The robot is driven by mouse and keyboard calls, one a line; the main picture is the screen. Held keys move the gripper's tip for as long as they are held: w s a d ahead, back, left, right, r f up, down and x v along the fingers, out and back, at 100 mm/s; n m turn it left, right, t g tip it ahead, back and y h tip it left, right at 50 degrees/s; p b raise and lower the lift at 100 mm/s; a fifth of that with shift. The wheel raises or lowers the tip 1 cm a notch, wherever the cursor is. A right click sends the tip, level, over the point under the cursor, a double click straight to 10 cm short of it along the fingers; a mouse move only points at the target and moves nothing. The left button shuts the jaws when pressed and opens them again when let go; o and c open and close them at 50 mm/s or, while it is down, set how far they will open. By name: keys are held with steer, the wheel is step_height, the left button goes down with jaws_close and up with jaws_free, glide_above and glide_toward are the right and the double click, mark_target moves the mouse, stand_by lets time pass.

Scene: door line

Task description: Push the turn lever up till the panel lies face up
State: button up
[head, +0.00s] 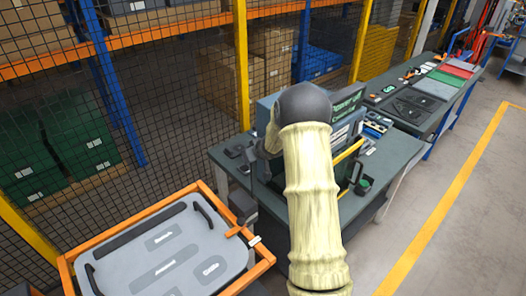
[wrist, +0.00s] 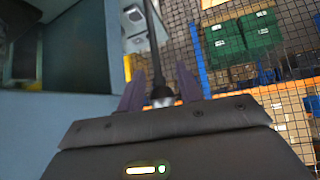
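The grey panel (head: 165,250) lies in an orange frame (head: 68,272) at the lower left of the head view. Its labelled face with black handles shows upward; a slight tilt is hard to judge. A dark lever (wrist: 152,35) runs down between my gripper's purple fingers in the wrist view, with a rounded end near the palm. My gripper (wrist: 160,72) is open, one finger on each side of the lever, with gaps visible beside its rod. Whether a finger touches it, I cannot tell. In the head view my arm hides most of the gripper.
A dark workbench (head: 355,207) with tools and boxes stands behind and right of my arm. A black mesh fence with yellow posts (head: 241,65) runs behind the frame, with shelving beyond. Free floor with a yellow line (head: 440,215) lies at the right.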

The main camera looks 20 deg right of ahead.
steer(key=p+v, duration=0.1)
steer(key=v, duration=1.3)
steer(key=shift+s+r, duration=0.25)
steer(key=shift+f, duration=0.1)
steer(key=s+a+f+g+b, duration=0.2)
steer(key=s+a+f+b, duration=0.2)
steer(key=s, duration=0.4)
steer(key=s+a+f+g+b, duration=0.2)
steer(key=s+a+f+b, duration=0.2)
steer(key=s, duration=0.4)
steer(key=s+a+f+m+g+h+b, duration=0.1)
steer(key=s+a+f+b, duration=0.3)
steer(key=s, duration=0.4)
steer(key=shift+a+f+g, duration=0.55)
steer(key=shift+a+g, duration=0.05)
steer(key=shift+a, duration=0.6)
steer(key=shift+s, duration=0.1)
